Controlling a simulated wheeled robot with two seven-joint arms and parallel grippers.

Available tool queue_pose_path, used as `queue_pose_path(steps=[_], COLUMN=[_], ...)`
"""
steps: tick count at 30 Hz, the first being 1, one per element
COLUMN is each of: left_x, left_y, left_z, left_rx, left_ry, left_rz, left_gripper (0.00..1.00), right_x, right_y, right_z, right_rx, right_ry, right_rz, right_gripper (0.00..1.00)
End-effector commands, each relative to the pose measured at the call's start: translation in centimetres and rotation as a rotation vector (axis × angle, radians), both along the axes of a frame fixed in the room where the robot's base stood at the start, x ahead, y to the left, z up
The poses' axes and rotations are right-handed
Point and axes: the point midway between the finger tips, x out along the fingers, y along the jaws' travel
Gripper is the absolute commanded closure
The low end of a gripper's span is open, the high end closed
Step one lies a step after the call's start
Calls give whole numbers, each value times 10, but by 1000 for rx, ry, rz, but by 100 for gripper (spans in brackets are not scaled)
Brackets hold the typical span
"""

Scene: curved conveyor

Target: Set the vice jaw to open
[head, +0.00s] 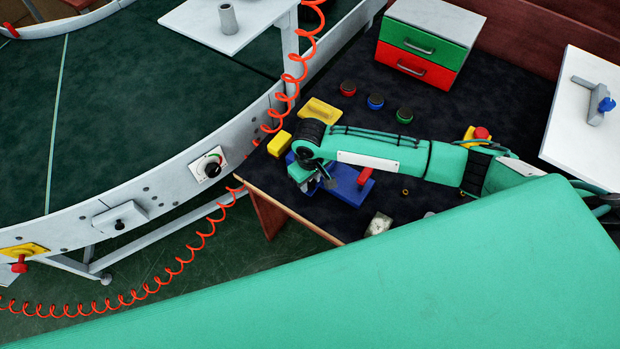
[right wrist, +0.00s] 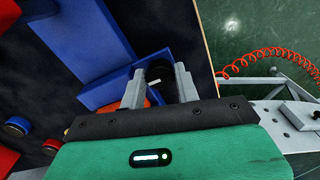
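The blue vice (head: 347,187) stands on the dark workbench top, with a red part (head: 366,177) rising from its right side. In the right wrist view, blue vice blocks (right wrist: 95,35) fill the upper left. My right gripper (head: 322,184) is at the vice's left end, pointing down. In the right wrist view its two grey fingers (right wrist: 160,88) are apart. A dark round part with a pale bar (right wrist: 157,74) shows between them; I cannot tell whether the fingers touch it. The jaw gap is partly hidden by my arm. My left gripper is not in view.
Yellow blocks (head: 320,110) and several round buttons (head: 376,101) lie behind my right arm. A drawer box (head: 428,42) stands at the back. The curved conveyor (head: 150,100) and an orange coiled cable (head: 187,262) are to the left.

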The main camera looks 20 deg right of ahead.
Motion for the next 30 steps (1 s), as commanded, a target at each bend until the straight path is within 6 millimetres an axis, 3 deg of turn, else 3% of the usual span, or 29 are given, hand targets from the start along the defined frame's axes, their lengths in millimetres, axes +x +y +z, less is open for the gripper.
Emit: queue_pose_path(steps=[1, 4, 5, 11, 20, 29, 30], left_x=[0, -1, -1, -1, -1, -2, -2], left_y=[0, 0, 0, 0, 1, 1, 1], left_z=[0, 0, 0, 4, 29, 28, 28], left_rx=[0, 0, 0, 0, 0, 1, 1], left_ry=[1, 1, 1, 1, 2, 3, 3], left_rz=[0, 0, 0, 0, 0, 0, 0], left_gripper=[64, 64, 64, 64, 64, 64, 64], right_x=[0, 0, 0, -3, -25, -27, -27], right_y=[0, 0, 0, -2, -19, -22, -22], right_z=[0, 0, 0, 2, 3, 0, 0], right_rx=[0, 0, 0, 1, 1, -3, -3], right_ry=[0, 0, 0, 1, 4, 4, 4], right_rz=[0, 0, 0, -1, -2, -1, -1], right_gripper=[79, 98, 100, 100, 100, 100, 68])
